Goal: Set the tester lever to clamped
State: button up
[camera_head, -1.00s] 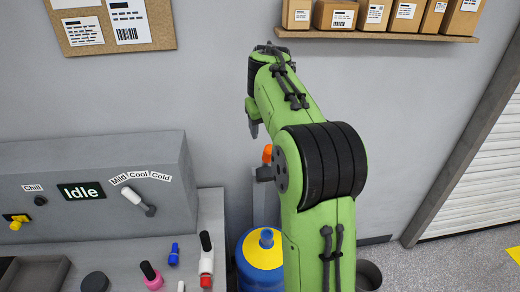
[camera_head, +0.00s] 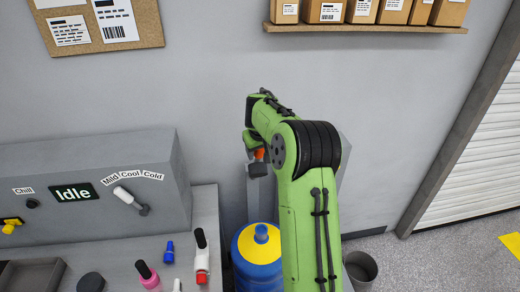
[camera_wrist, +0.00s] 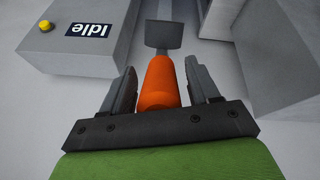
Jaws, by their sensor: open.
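The lever has an orange handle (camera_wrist: 158,82) with a grey block (camera_wrist: 163,34) at its far end. In the wrist view the handle lies between the two open fingers of my gripper (camera_wrist: 161,82), with a narrow gap showing on each side. In the head view a little of the orange handle (camera_head: 259,154) shows beside my green arm, above the grey block (camera_head: 260,170). My arm hides most of the gripper and the tester there. No position marking for this lever is readable.
A grey console (camera_head: 95,185) with an "Idle" display (camera_head: 74,192) and a white-handled selector (camera_head: 130,199) stands left. A blue drum (camera_head: 258,270) with a yellow top stands below the gripper. Small bottles (camera_head: 201,257) stand on the bench, and a bin (camera_head: 361,268) is at right.

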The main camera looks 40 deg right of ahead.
grip_shut()
dwell(0.3)
jog(key=shift+f, duration=0.1)
